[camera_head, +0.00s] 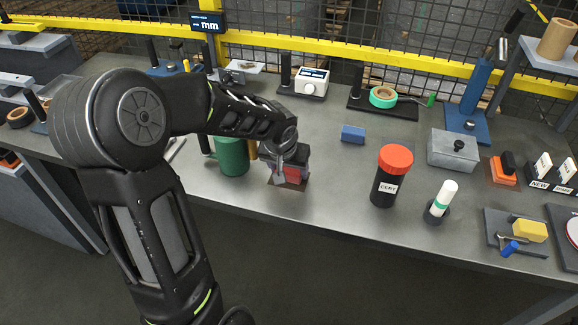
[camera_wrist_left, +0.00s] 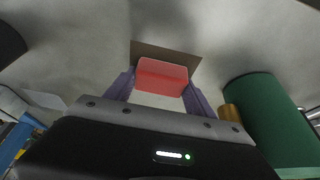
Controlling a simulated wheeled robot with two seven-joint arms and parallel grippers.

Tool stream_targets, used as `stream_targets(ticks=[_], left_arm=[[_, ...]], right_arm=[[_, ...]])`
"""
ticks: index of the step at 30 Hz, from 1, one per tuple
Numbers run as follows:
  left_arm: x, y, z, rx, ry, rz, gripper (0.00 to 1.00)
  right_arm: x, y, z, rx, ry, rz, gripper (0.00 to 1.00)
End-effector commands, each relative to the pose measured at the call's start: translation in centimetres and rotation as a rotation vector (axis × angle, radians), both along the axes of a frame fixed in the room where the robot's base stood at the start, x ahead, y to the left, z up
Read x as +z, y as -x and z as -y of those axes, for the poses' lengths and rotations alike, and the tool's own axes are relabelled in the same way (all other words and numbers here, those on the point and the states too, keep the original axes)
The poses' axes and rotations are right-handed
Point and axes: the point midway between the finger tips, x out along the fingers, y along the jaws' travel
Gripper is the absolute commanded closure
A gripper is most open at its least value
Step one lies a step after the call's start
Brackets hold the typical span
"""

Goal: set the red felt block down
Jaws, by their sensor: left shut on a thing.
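The red felt block (camera_wrist_left: 162,76) is between the two fingers of my left gripper (camera_wrist_left: 160,95) in the left wrist view, and the fingers are shut on it. A brown square patch (camera_wrist_left: 192,60) lies on the bench behind the block in that view. In the head view the red block (camera_head: 291,172) shows under my left gripper (camera_head: 287,165), low over the brown patch (camera_head: 285,184). I cannot tell whether its underside touches the patch. My right gripper is not in view.
A green cylinder (camera_head: 232,156) stands close to the left of the gripper, with a brass-coloured cylinder (camera_head: 252,149) beside it. A black canister with a red lid (camera_head: 394,160) stands to the right. A small blue block (camera_head: 353,133) lies behind. Bare bench (camera_head: 332,176) lies between gripper and canister.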

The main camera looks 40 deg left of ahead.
Motion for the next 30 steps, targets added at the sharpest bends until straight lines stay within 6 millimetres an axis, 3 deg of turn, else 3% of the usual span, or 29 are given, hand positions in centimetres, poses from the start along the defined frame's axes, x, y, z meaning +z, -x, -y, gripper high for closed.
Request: stream_targets(ticks=[7,8,15,24,30], left_arm=[[-0.6,0.0,0.0,0.0,0.0,0.0,0.75],[-0.4,0.0,0.0,0.0,0.0,0.0,0.35],[-0.3,0.0,0.0,0.0,0.0,0.0,0.15],[-0.2,0.0,0.0,0.0,0.0,0.0,0.15],[1.3,0.4,0.1,0.002,-0.001,0.004,0.15]], right_arm=[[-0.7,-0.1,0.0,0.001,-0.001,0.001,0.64],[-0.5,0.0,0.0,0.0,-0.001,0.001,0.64],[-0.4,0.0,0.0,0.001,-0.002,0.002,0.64],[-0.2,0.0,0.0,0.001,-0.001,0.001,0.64],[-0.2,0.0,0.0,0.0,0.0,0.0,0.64]])
